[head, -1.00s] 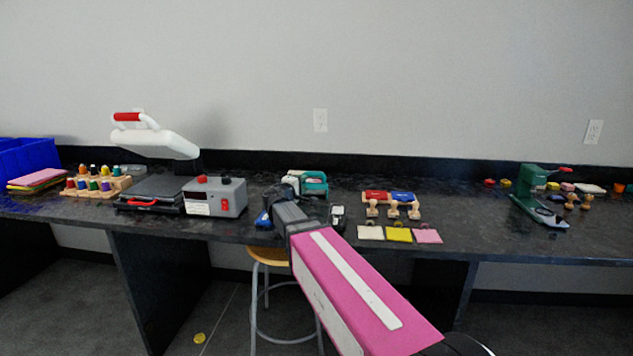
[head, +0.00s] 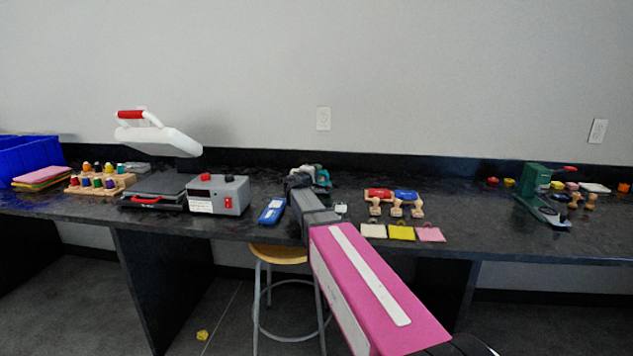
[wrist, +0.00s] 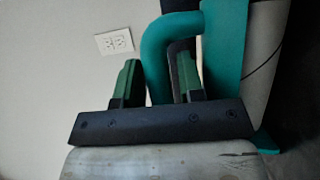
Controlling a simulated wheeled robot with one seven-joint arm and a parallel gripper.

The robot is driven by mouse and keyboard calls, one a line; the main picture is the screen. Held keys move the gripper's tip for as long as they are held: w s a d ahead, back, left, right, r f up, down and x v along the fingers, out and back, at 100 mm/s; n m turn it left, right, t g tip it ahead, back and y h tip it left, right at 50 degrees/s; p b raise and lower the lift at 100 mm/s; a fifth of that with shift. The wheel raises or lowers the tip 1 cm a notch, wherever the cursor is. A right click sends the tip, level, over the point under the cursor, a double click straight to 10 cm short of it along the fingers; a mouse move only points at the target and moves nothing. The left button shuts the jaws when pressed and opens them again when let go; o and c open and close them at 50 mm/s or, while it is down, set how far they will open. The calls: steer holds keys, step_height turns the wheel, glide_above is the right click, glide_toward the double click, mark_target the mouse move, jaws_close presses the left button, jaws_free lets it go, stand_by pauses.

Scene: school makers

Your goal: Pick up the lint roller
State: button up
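The thing I take to be the lint roller (head: 322,177) has a teal handle and a pale body. It stands on the black counter behind my gripper in the head view. In the wrist view its curved teal handle (wrist: 156,62) runs between the two green-padded fingers. My gripper (wrist: 160,85) is open around the handle. In the head view my gripper (head: 299,180) hides part of the thing, and the fingertips are hard to make out.
A blue flat case (head: 272,210) lies left of my gripper, beside a grey control box (head: 220,196) and white heat press (head: 157,139). Stamps (head: 396,206) and coloured pads (head: 401,233) lie to the right. A stool (head: 279,254) stands under the counter's front edge.

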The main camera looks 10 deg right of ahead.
jaws_close()
